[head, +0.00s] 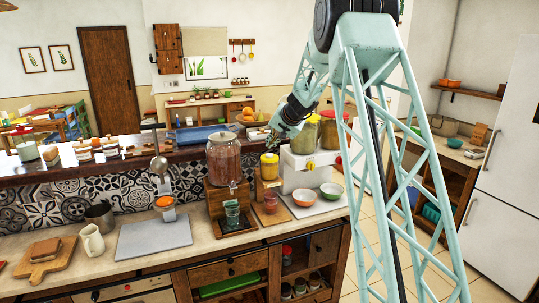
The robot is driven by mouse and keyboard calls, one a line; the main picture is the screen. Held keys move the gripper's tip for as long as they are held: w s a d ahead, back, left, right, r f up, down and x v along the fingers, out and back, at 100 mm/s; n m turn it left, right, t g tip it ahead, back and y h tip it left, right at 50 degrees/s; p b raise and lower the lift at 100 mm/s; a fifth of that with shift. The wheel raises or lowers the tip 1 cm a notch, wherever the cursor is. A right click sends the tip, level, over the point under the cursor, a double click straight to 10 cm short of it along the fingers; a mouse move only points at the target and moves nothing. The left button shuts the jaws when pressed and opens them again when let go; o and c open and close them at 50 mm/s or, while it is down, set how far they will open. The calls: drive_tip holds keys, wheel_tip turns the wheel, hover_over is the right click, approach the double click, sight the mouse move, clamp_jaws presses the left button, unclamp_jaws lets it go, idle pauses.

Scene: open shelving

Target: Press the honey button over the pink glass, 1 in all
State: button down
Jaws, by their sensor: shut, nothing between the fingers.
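A small yellow honey dispenser (269,168) stands on a wooden stand on the counter, between a large glass jar and a white dispenser. The pink glass (270,203) stands low in front of that stand, below the honey dispenser. My arm reaches down from the upper right. My gripper (269,142) is shut and empty at the top of the honey dispenser, small in the picture. I cannot tell whether its fingertips touch the dispenser. The honey button itself is too small to make out clearly.
Left is a large jar (224,162) of brownish drink, with a clear glass (232,212) below it. A grey board (153,239) lies further left.

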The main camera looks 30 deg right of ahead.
sight(270, 155)
drive_tip(key=shift+r+p, duration=0.9)
drive_tip(key=shift+r, duration=0.7)
drive_tip(key=shift+a+r, duration=0.1)
drive_tip(key=shift+a, duration=0.05)
drive_tip(key=s+a+r+n+g+y+b, duration=0.15)
drive_tip(key=s+a+r, duration=0.25)
drive_tip(key=s+a, duration=0.5)
drive_tip(key=s+a+r+n+b, duration=0.15)
drive_tip(key=s+a+r, duration=0.25)
drive_tip(key=s+a, duration=0.6)
drive_tip(key=s+a+r+n+g, duration=0.15)
drive_tip(key=s+a+r, duration=0.4)
drive_tip(key=s, duration=0.65)
drive_tip(key=s+a+f+n+b, duration=0.1)
drive_tip(key=s+a+f, duration=0.1)
drive_tip(key=s, duration=1.3)
drive_tip(key=s+a+f+n+g+h+b, duration=0.1)
drive_tip(key=s+f, duration=0.4)
drive_tip(key=s, duration=1.1)
drive_tip(key=s+a+f+n+g+h+b, duration=0.1)
drive_tip(key=s+a+f+n+b, duration=0.1)
drive_tip(key=s, duration=1.4)
wheel_tip(270, 155, down, 2)
drive_tip(key=shift+a+f, duration=0.1)
drive_tip(key=shift+a, duration=0.4)
